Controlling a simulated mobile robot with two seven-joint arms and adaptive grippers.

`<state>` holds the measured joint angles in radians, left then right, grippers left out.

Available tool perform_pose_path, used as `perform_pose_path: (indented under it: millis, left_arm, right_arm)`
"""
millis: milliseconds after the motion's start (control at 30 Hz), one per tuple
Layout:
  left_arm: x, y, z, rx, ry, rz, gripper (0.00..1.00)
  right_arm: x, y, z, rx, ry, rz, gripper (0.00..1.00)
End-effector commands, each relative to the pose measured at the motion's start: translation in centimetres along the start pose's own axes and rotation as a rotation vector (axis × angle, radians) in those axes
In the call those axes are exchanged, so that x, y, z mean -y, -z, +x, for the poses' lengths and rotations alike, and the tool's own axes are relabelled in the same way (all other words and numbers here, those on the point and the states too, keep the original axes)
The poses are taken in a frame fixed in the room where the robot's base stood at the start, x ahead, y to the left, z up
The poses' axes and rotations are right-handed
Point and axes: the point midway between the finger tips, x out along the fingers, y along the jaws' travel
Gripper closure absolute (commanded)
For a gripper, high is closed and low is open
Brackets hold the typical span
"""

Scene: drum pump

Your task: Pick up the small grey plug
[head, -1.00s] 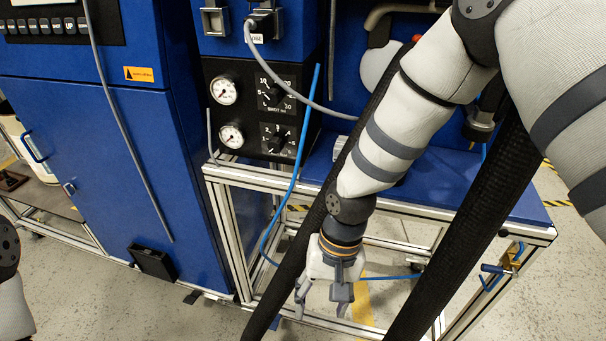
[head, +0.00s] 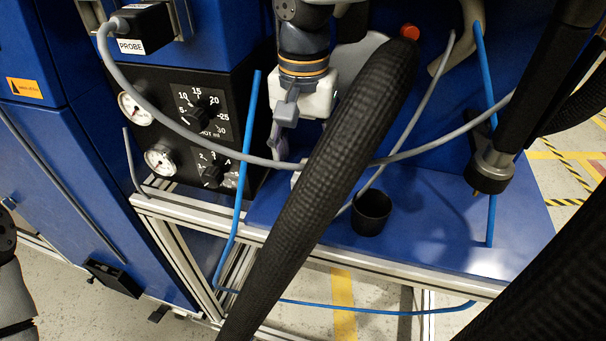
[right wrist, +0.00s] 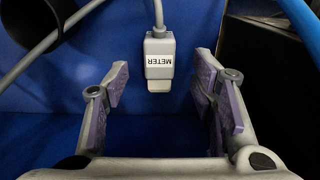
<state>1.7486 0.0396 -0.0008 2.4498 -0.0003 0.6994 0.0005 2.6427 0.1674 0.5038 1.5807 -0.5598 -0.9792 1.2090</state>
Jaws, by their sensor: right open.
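The small grey plug (right wrist: 159,62), labelled METER, lies on the blue surface in the right wrist view, with its grey cable running up from it. In the head view a small pale part of it (head: 297,179) shows just left of the black hose, mostly hidden. My right gripper (head: 281,142) is open and empty above the shelf. In its wrist view the fingers (right wrist: 161,78) stand apart on either side of the plug, and no contact shows. My left gripper is out of view; only a part of my left arm shows at the lower left.
A black cup (head: 371,213) stands on the blue shelf (head: 425,243). A thick black hose (head: 325,190) crosses in front of the shelf. A blue tube (head: 240,190) hangs left of it.

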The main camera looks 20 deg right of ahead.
Motion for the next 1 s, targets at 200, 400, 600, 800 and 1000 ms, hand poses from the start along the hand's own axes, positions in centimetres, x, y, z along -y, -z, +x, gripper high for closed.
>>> perform_pose_path:
  millis: [200,400,600,800,1000]
  left_arm:
    - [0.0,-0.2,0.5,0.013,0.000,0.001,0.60]
    - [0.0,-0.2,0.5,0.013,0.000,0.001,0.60]
    - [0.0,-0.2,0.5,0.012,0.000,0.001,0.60]
    - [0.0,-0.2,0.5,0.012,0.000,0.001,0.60]
    - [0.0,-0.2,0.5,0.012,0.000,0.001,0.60]
  right_arm:
    - [-0.1,-0.1,4.2,0.005,-0.002,-0.002,0.48]
    - [0.0,-0.1,4.7,-0.001,0.001,-0.003,0.48]
    - [0.0,-0.1,4.6,0.000,0.001,-0.003,0.78]
    - [0.0,-0.1,4.6,0.000,0.001,-0.003,1.00]
    - [0.0,-0.1,4.5,-0.001,0.001,-0.003,1.00]
